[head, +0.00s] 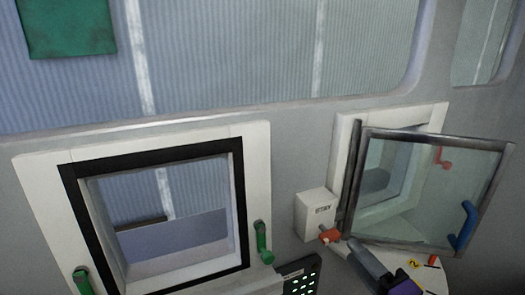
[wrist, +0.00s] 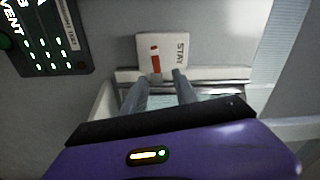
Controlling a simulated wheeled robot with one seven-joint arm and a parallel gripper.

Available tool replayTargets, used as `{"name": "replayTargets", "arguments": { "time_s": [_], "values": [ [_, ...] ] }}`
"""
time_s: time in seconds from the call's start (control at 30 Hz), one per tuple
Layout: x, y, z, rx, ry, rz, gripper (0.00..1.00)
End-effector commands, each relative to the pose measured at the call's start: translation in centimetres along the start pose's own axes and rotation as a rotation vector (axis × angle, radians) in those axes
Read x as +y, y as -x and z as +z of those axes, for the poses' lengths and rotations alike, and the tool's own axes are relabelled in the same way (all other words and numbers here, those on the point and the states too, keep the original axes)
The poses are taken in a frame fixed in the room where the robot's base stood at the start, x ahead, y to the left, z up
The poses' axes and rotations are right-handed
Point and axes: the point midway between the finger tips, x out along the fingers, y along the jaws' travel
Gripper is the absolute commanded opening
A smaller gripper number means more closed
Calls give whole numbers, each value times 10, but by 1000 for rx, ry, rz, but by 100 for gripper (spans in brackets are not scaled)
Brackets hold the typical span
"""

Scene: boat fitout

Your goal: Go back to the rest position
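My gripper (wrist: 160,77) shows in the wrist view as two grey fingers with a gap between them and nothing held. Its fingertips are just in front of the white box marked STAY (wrist: 177,60), which has a red lever (wrist: 155,53). In the head view my gripper (head: 352,245) reaches in from the bottom right, beside the STAY box (head: 314,210) and its orange-red lever end (head: 330,235). I cannot tell whether a finger touches the lever. The purple wrist housing hides part of the near area.
A framed glass pane (head: 420,185) stands swung out at the right, close to my arm, with a blue handle (head: 463,226) and a red handle (head: 444,158). A black-edged window (head: 240,205) with green handles is at the left. A dark VENT panel (wrist: 45,40) is nearby.

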Motion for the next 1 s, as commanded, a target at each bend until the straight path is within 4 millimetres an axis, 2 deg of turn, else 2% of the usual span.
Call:
{"name": "replayTargets", "arguments": {
  "time_s": [0.07,0.13,0.23,0.37,0.67,1.0],
  "values": [
    [-10,2,-18,78,105,-18,35],
    [-8,14,-28,156,218,-7,35],
    [5,37,-30,237,361,32,35],
    [21,68,-24,302,523,88,35],
    [52,164,23,340,931,234,35],
    [60,267,94,191,1278,327,35]
  ]
}}
